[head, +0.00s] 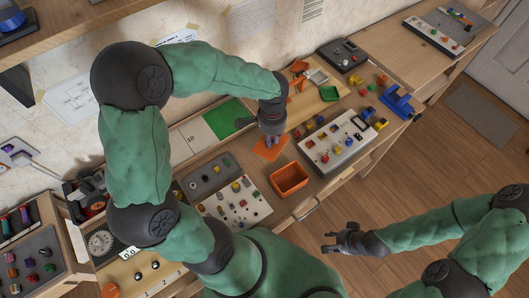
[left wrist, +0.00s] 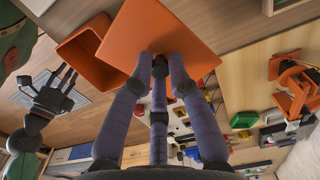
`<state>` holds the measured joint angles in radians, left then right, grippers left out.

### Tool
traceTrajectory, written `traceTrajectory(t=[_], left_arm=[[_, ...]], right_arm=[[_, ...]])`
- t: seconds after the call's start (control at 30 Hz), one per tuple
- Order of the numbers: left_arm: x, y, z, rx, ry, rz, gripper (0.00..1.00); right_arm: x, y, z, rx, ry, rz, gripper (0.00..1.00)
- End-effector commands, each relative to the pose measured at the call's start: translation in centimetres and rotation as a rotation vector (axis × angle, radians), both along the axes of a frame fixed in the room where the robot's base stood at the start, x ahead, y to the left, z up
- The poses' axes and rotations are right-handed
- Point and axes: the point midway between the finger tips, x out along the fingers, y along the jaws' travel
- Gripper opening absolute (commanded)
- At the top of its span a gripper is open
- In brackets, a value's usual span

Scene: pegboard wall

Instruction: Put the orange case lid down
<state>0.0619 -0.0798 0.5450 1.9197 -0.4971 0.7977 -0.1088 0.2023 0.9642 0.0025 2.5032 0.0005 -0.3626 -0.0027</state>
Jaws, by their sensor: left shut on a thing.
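The orange case lid (head: 266,153) is a flat orange plate. My left gripper (head: 270,139) is shut on its edge, and the lid is just behind the orange case. In the left wrist view the lid (left wrist: 172,32) fills the top middle, pinched by the fingers. I cannot tell if the lid touches the table. The orange case (head: 290,178) is an open, empty box at the table's front edge. It also shows in the left wrist view (left wrist: 82,47), left of the lid. My right gripper (head: 335,241) is open and empty over the floor, apart from the table.
A white panel (head: 318,158) with knobs and blocks lies right of the case. A grey tray (head: 211,176) and a board of small parts (head: 244,215) lie left. A green mat (head: 224,118) is behind. The table around the lid has little bare room.

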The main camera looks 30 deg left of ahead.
Motion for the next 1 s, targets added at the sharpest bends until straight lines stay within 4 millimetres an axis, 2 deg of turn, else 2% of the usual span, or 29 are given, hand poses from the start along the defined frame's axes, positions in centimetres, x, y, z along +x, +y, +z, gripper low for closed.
traceTrajectory(t=[0.17,0.4,0.57,0.8,1.0], left_arm=[[0.1,0.4,-1.6,0.000,0.002,0.013,0.00],[0.1,0.4,-5.1,0.000,0.002,0.013,0.00],[0.1,0.4,-6.3,0.000,0.002,0.012,0.00],[0.1,0.3,-9.9,0.000,0.002,0.012,0.00],[0.1,0.4,-10.3,0.000,0.000,0.012,0.00]], right_arm=[[0.0,0.0,-0.6,0.000,0.000,-0.001,0.40],[0.0,0.0,-2.0,0.000,0.000,-0.001,0.40],[0.0,0.0,-2.4,0.000,0.000,0.000,0.40],[0.0,0.0,-4.0,0.000,0.000,0.000,0.40],[0.0,0.0,-4.0,0.000,0.000,0.000,0.40]])
